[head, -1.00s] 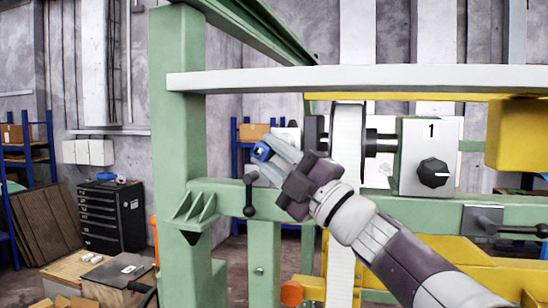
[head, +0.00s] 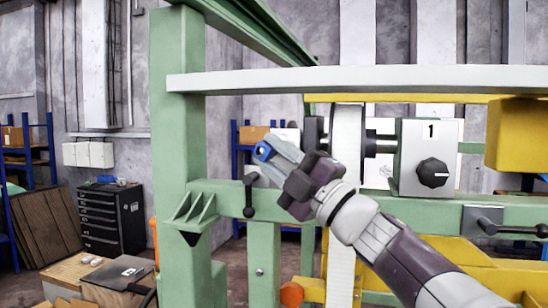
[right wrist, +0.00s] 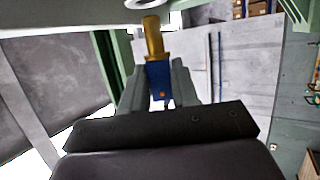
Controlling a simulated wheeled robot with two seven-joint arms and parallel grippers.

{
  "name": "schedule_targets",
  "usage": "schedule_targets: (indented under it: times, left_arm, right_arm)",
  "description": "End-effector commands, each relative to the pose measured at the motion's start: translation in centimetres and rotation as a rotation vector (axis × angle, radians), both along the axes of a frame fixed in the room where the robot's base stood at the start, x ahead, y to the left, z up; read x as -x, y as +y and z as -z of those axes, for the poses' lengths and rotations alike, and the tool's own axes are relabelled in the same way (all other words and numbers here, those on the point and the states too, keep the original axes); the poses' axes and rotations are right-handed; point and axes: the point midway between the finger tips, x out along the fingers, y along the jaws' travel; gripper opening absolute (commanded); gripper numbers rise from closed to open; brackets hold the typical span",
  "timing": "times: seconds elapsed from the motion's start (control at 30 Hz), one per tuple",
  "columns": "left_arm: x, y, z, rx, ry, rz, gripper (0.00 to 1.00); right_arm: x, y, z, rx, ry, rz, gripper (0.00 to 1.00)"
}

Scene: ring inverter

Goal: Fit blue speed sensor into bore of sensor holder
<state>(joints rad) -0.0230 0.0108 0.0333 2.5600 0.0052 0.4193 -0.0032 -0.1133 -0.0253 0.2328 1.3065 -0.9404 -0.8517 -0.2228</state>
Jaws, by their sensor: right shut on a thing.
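The blue speed sensor (head: 264,151) is between the fingertips of my right gripper (head: 277,158), left of the machine's white belt. In the right wrist view the shut jaws (right wrist: 160,85) grip its blue body (right wrist: 159,80), and its brass cylinder (right wrist: 153,38) points away from the gripper. A pale ring-shaped part (right wrist: 141,4) lies just past the brass tip at the top edge, mostly cut off. It may be the sensor holder, but I cannot tell, nor whether the tip touches it. I cannot make out the holder in the head view. My left gripper is not in view.
A green frame post (head: 178,140) stands left of the gripper. A pale horizontal bar (head: 350,79) runs above it and a green beam (head: 400,208) below. A black lever (head: 249,198) hangs close below the gripper. The white belt (head: 346,135) stands to its right.

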Motion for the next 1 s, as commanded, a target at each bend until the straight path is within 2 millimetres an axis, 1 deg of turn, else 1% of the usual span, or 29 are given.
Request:
schedule_targets:
  times: [0.33, 1.0]
  left_arm:
    - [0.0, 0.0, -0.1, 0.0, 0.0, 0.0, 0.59]
    - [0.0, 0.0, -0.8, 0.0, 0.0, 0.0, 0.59]
  right_arm:
    - [-0.1, -0.1, -0.1, -0.001, -0.001, 0.0, 0.0]
    - [-1.8, -0.6, -0.1, -0.001, 0.0, 0.001, 0.0]
